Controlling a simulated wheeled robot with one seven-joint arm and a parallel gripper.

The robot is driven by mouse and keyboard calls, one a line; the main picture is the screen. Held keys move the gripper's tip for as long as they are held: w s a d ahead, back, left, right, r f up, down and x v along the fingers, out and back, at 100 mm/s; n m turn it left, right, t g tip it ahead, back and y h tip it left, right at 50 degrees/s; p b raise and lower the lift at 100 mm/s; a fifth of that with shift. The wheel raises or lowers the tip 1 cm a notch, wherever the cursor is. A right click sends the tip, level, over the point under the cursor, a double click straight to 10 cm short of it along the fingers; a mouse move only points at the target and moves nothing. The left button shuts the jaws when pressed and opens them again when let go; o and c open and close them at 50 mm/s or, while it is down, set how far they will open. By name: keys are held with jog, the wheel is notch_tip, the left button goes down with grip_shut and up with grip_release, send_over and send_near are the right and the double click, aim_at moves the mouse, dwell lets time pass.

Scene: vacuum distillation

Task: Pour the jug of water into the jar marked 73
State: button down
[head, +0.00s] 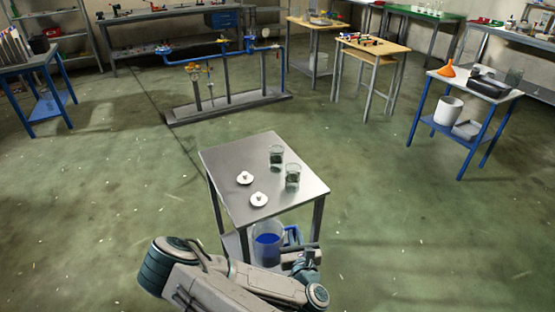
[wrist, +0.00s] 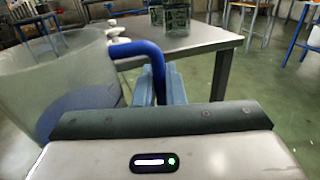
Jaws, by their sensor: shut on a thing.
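The clear jug (head: 267,250) with blue water in its lower part is at the near edge of the small metal table, with its rim near tabletop height. It looks about upright. In the wrist view the jug (wrist: 62,85) fills the left side. My gripper (wrist: 159,82) is shut on its blue handle (wrist: 137,48). Two glass jars stand open on the table: a farther jar (head: 277,157) and a nearer jar (head: 292,177). They also show at the top of the wrist view. Their markings are too small to read, so I cannot tell which is 73.
Two white lids (head: 245,178) (head: 259,199) lie on the metal table (head: 222,158) left of the jars. A pipe stand (head: 228,105) is behind it. A side table with an orange funnel (head: 447,71) is at the right. The green floor around the metal table is clear.

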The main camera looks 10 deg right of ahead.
jog(key=shift+f+b, duration=3.4)
jog(key=shift+f, duration=1.6)
jog(key=w+d+r+m+g+h, duration=0.2)
jog(key=d+r+m+h, duration=0.2)
jog(key=d+r+h, duration=0.2)
jog(key=w+d+r+m+g+h, duration=0.2)
jog(key=d+r+h, duration=0.4)
jog(key=d+r, duration=0.5)
jog(key=d+m+g, duration=0.1)
jog(key=d+m, duration=0.1)
jog(key=shift+w+m+h, duration=0.3)
jog(key=shift+m, duration=0.1)
jog(key=shift+r, duration=0.1)
